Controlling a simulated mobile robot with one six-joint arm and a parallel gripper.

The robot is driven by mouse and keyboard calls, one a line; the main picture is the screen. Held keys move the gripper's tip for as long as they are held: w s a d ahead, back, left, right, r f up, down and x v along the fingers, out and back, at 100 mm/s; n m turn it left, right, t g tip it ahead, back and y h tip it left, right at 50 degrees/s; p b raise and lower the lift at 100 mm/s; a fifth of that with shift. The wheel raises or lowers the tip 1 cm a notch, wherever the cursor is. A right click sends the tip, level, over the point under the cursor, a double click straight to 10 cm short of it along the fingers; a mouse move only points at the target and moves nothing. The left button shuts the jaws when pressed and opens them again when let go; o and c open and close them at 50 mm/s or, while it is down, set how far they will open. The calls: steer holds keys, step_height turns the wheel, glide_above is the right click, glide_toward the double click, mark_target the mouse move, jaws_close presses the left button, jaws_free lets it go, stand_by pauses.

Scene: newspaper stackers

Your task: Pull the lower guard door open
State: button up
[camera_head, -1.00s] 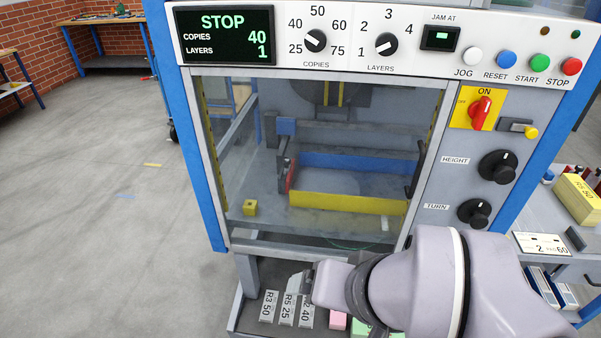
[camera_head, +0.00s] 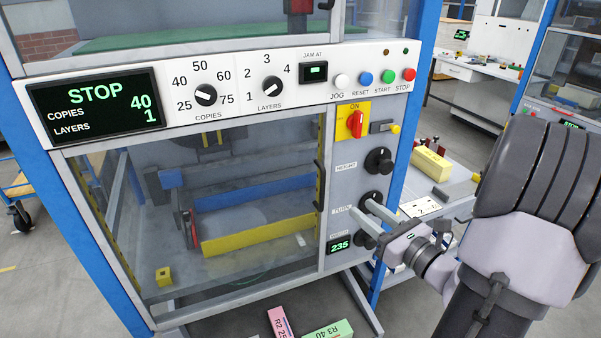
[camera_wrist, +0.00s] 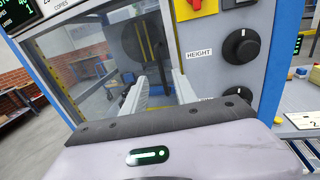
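The lower guard door (camera_head: 130,180) is a clear panel in a grey frame on the front of the machine, and it looks shut. Its dark upright handle (camera_head: 319,185) is at the door's right edge. My gripper (camera_head: 353,207) is to the right of the handle, in front of the panel with the knobs, and apart from the handle. In the wrist view my gripper (camera_wrist: 157,86) shows two pale fingers spread apart with nothing between them. The door's clear panel (camera_wrist: 105,60) shows beyond the fingers.
The height knob (camera_head: 379,160) and the turn knob (camera_head: 370,203) are close to my fingers. The red power switch (camera_head: 356,124) is above them. Coloured blocks, one pink (camera_head: 279,322), lie below the machine. A side table with a yellow block (camera_head: 431,164) stands to the right.

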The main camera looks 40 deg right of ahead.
steer(key=w+b, duration=0.1)
steer(key=w, duration=1.5)
steer(key=shift+d+b, duration=0.2)
steer(key=shift+b, duration=0.15)
jaws_close()
